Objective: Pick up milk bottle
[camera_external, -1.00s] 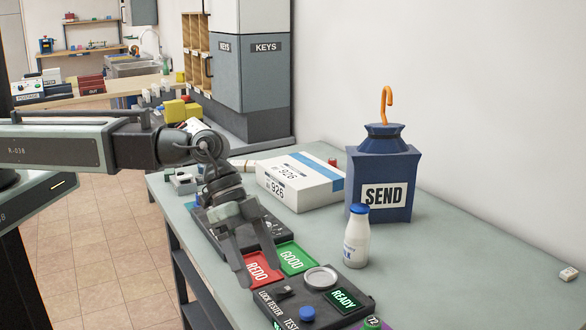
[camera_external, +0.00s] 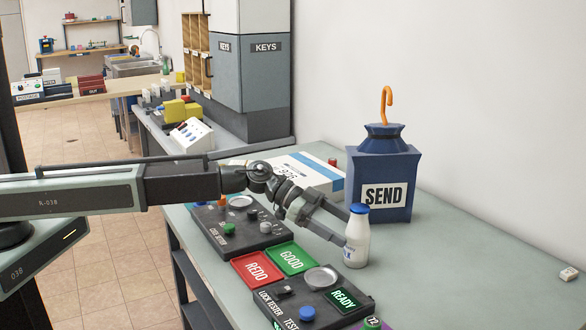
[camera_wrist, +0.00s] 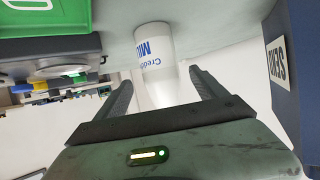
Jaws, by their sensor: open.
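The milk bottle (camera_external: 357,240) is white with a blue cap. It stands upright on the grey-green table, just left of the front of the blue SEND box. My gripper (camera_external: 344,226) reaches toward it from the left, with its fingertips close to the bottle's upper part. In the wrist view the bottle (camera_wrist: 154,48) appears upside down, ahead of and between the two open fingers (camera_wrist: 162,82). I cannot tell whether a finger touches it.
The blue SEND box (camera_external: 380,180) with an orange hook stands right behind the bottle. The lock tester (camera_external: 318,298), red REDO tray (camera_external: 257,268) and green GOOD tray (camera_external: 291,257) lie in front and left. A white parcel (camera_external: 313,172) lies behind. The table's right side is mostly clear.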

